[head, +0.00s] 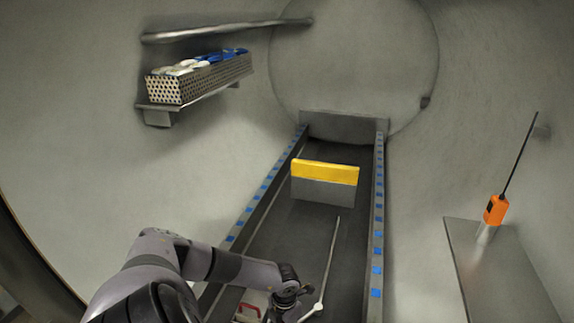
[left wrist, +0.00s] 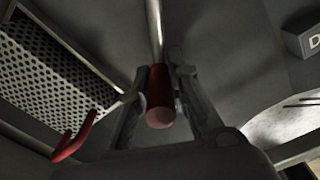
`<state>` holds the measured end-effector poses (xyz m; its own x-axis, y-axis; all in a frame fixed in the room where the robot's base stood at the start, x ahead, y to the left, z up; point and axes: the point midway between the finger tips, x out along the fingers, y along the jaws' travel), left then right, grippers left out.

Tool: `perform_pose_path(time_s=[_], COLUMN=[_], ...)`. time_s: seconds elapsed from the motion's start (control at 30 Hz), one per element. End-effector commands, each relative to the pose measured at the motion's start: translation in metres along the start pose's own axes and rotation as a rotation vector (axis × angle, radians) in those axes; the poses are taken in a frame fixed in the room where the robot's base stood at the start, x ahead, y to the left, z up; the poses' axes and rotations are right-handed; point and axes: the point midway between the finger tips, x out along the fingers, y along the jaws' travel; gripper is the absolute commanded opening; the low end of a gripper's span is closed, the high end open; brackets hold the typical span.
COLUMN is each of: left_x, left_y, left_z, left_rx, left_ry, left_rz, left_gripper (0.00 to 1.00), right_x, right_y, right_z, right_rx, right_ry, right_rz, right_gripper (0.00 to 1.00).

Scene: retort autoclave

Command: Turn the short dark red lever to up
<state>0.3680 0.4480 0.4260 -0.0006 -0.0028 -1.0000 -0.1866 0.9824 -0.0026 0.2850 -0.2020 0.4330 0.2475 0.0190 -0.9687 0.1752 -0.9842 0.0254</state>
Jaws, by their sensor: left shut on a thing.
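The dark red lever grip (left wrist: 159,98) is a short cylinder on a pale metal rod (left wrist: 155,30) in the left wrist view. My left gripper (left wrist: 158,80) is shut on the grip, one finger on each side, with the grip's round end facing the camera. In the head view my left gripper (head: 289,300) is low in the middle, and the red grip is hidden there. A thin pale rod (head: 330,262) with a round end shows just right of the gripper. My right gripper is not in view.
A yellow-topped grey block (head: 324,184) stands between the rails. An orange radio (head: 495,210) stands on the right shelf.

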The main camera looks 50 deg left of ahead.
Motion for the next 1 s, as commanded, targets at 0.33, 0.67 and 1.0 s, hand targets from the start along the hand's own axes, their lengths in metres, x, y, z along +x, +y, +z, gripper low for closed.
perform_pose_path(time_s=[0.33, 0.67, 1.0], left_x=[0.001, 0.000, -0.015], left_y=[0.006, 0.003, 0.003], left_z=[-0.003, -0.001, 0.001], left_rx=[-0.005, -0.003, -0.003], left_ry=[0.008, 0.003, -0.001], left_rz=[0.013, 0.006, 0.006], left_gripper=[0.24, 0.38, 0.38], right_x=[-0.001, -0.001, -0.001], right_y=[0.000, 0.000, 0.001], right_z=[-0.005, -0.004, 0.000], right_rx=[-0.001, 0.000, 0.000], right_ry=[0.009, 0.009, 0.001], right_rz=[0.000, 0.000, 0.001], right_gripper=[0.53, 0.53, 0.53])
